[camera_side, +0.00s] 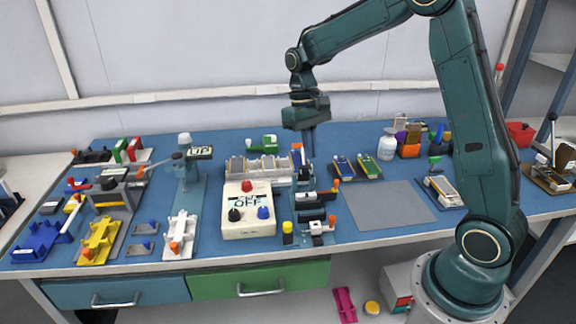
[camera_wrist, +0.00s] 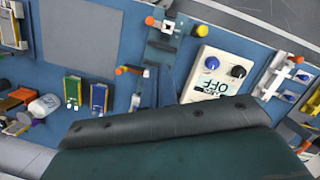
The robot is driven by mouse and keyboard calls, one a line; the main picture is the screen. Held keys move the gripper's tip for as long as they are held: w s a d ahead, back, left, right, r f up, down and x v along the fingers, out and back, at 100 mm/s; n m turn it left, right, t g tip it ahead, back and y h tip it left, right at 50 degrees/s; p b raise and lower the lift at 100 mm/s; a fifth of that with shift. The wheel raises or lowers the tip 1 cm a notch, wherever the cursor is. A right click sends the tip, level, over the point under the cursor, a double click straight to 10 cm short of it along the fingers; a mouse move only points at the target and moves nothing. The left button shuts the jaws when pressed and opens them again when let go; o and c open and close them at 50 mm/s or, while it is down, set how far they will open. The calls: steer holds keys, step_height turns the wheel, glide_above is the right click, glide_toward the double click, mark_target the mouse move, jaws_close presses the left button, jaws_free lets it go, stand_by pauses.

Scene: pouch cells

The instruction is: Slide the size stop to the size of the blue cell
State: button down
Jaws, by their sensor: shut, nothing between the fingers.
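My gripper (camera_side: 309,152) points down, its fingers shut and empty, over the back end of a narrow fixture (camera_side: 305,207). The blue cell (camera_side: 343,167) lies in a holder right of the fixture, and shows in the wrist view (camera_wrist: 98,96). A green cell (camera_side: 369,166) lies beside it. My gripper body covers the lower wrist view.
A cream control box (camera_side: 248,222) with red, black and blue knobs stands left of the fixture. A bare grey mat (camera_side: 388,205) lies to its right. Pale slotted trays (camera_side: 258,168) stand behind the box. Yellow, white and blue fixtures crowd the left side.

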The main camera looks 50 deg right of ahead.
step_height(320, 180, down, 6)
steer(key=w+d+g, duration=0.1)
steer(key=w+d, duration=0.1)
steer(key=shift+d+f+m+g, duration=0.15)
steer(key=shift+d+m+g, duration=0.1)
steer(key=shift+m+g, duration=0.05)
steer(key=shift+f, duration=0.1)
steer(key=x, duration=1)
steer(key=shift+a, duration=0.25)
steer(key=shift+s+a, duration=0.25)
steer(key=shift+s, duration=0.55)
steer(key=shift+s+a, duration=0.35)
steer(key=shift+s, duration=0.6)
